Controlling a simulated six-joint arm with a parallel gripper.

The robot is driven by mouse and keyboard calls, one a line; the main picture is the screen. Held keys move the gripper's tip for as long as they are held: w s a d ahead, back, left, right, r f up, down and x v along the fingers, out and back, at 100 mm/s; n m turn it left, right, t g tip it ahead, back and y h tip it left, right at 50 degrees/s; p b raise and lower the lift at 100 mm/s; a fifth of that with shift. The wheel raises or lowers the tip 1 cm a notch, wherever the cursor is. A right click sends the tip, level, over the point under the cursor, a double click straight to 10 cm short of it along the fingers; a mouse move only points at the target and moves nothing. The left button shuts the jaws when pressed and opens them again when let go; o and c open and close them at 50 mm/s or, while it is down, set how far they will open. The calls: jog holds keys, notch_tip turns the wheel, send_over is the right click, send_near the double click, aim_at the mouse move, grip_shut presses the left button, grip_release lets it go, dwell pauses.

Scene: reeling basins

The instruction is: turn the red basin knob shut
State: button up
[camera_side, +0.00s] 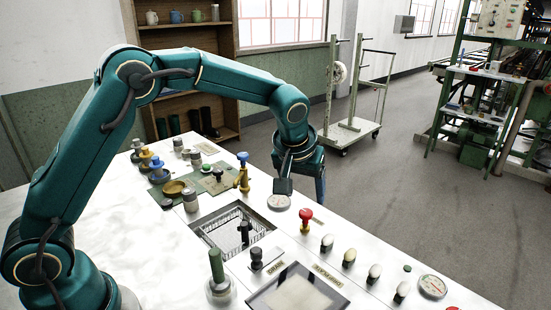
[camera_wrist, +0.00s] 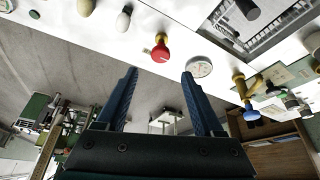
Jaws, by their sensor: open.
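The red basin knob (camera_side: 306,215) is a red round head on a yellowish stem, standing upright on the white bench top. It also shows in the wrist view (camera_wrist: 160,51), just beyond the fingertips and between their lines. My gripper (camera_side: 303,190) hangs behind the knob in the side view, near the bench's far edge. In the wrist view my gripper (camera_wrist: 159,73) has its two blue fingers wide apart with nothing between them. The fingers look clear of the knob. The knob's turn angle cannot be told.
A round dial (camera_side: 278,202) lies flat beside the knob. A blue-topped yellow valve (camera_side: 242,170) stands to the left. A sunken basin with a wire grid (camera_side: 215,222) is nearer. Several pale knobs (camera_side: 327,242) line the right edge. The floor beyond is open.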

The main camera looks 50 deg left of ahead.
aim_at(306, 212)
notch_tip(306, 212, down, 2)
jog(key=shift+x, duration=1.95)
jog(key=shift+c, duration=0.3)
grip_shut()
